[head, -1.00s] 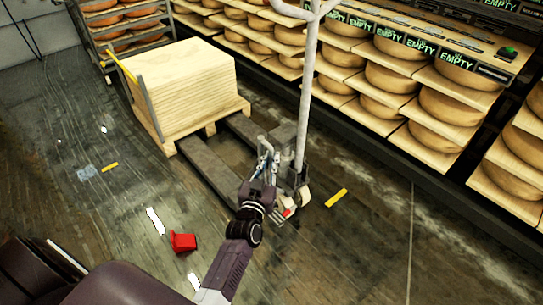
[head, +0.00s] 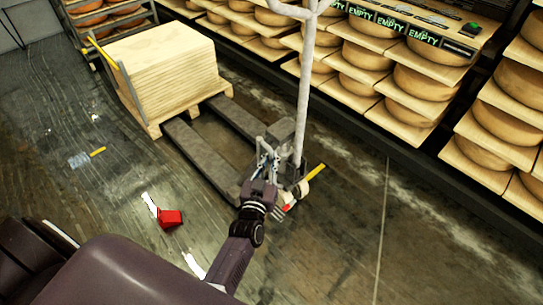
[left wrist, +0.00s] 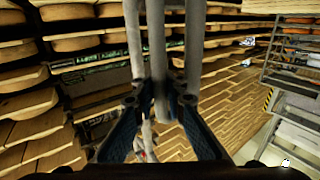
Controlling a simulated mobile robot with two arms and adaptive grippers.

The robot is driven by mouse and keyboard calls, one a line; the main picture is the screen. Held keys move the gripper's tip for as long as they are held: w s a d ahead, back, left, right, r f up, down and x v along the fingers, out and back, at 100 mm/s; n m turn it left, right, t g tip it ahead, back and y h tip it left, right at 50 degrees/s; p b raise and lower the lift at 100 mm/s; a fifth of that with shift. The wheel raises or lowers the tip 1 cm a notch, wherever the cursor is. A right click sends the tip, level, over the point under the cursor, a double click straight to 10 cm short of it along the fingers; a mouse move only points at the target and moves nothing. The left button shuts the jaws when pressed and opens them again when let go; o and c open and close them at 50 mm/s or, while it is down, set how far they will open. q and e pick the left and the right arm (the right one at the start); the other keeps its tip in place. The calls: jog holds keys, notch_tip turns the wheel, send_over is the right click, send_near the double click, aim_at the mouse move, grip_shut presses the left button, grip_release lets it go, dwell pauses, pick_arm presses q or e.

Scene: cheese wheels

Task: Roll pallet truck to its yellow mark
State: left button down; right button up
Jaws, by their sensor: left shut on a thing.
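The grey pallet truck (head: 285,135) stands on the dark floor, with its upright pole rising past the top of the head view. Its two forks (head: 200,157) point toward the pallet stacked with boards. My left gripper (head: 266,168) is shut on the pallet truck, low beside its pole. In the left wrist view, grey tubes (left wrist: 157,60) of the truck run up from between the blue-padded fingers (left wrist: 158,118). A yellow mark (head: 317,171) on the floor lies just right of the truck's wheel end, partly covered by it. My right gripper is not in view.
The pallet of pale boards (head: 165,75) stands at the upper left, near the fork tips. Cheese shelves (head: 400,85) run along the back right. A red object (head: 171,218) and another yellow strip (head: 98,151) lie on the floor. The floor at lower right is clear.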

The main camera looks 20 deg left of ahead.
pick_arm(q)
jog(key=shift+s+a, duration=0.1)
jog(key=shift+a, duration=0.3)
jog(key=c, duration=2.3)
grip_release()
jog(key=shift+s+a+r, duration=0.1)
jog(key=shift+s, duration=0.05)
jog(key=shift+o, duration=0.2)
jog(key=shift+s, duration=0.1)
jog(key=shift+s, duration=0.1)
jog(key=s+d, duration=0.1)
jog(key=s, duration=0.6)
jog(key=shift+d, duration=0.4)
